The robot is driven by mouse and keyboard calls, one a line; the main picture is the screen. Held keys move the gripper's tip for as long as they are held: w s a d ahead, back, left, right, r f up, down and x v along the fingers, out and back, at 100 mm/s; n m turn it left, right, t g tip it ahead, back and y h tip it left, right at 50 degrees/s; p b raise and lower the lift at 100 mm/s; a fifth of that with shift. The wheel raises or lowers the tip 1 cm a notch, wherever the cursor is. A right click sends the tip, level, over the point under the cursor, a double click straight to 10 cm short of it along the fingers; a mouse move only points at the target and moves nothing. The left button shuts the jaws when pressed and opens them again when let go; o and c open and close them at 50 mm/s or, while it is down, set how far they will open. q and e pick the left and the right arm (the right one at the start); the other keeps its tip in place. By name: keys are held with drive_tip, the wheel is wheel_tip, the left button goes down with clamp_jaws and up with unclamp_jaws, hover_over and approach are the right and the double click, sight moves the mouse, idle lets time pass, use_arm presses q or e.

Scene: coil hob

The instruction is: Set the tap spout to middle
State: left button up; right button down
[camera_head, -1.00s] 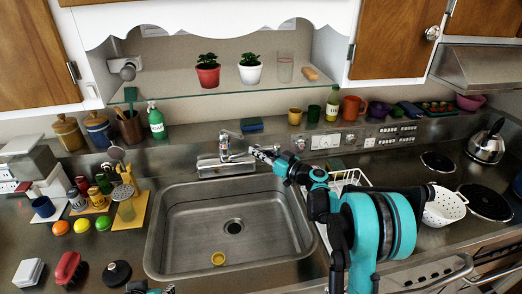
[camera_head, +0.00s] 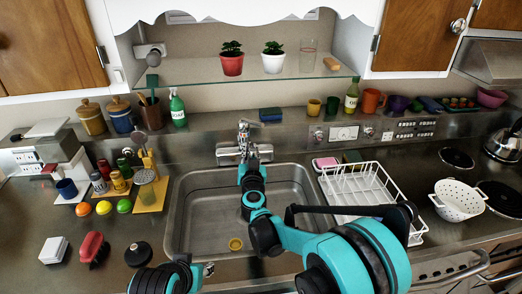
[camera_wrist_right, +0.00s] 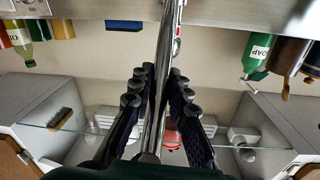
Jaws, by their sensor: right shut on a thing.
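The chrome tap (camera_head: 243,132) stands behind the sink (camera_head: 180,188). Its spout is mostly hidden by my right gripper (camera_head: 252,160) in the head view and appears to point forward, over the sink's middle. In the wrist view the spout (camera_wrist_right: 164,95) is a long chrome tube running between the two dark fingers of the right gripper (camera_wrist_right: 160,110), which is shut on it. My left gripper (camera_head: 208,269) is low at the front edge of the counter, away from the tap; its fingers are too small to judge.
A white dish rack (camera_head: 365,185) stands right of the sink, with a white colander (camera_head: 458,200) farther right. A yellow ring-like item (camera_head: 235,244) lies in the sink. Jars, fruit and brushes occupy the left counter. A glass shelf (camera_head: 240,75) with plants hangs above.

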drive_tip(key=shift+a+m+h, duration=0.3)
drive_tip(key=shift+a+h, duration=0.1)
drive_tip(key=shift+h, duration=0.1)
drive_tip(key=c, duration=1.4)
unclamp_jaws()
drive_tip(key=shift+c, duration=0.2)
drive_tip(key=s, duration=1.2)
drive_tip(key=shift+d, duration=0.45)
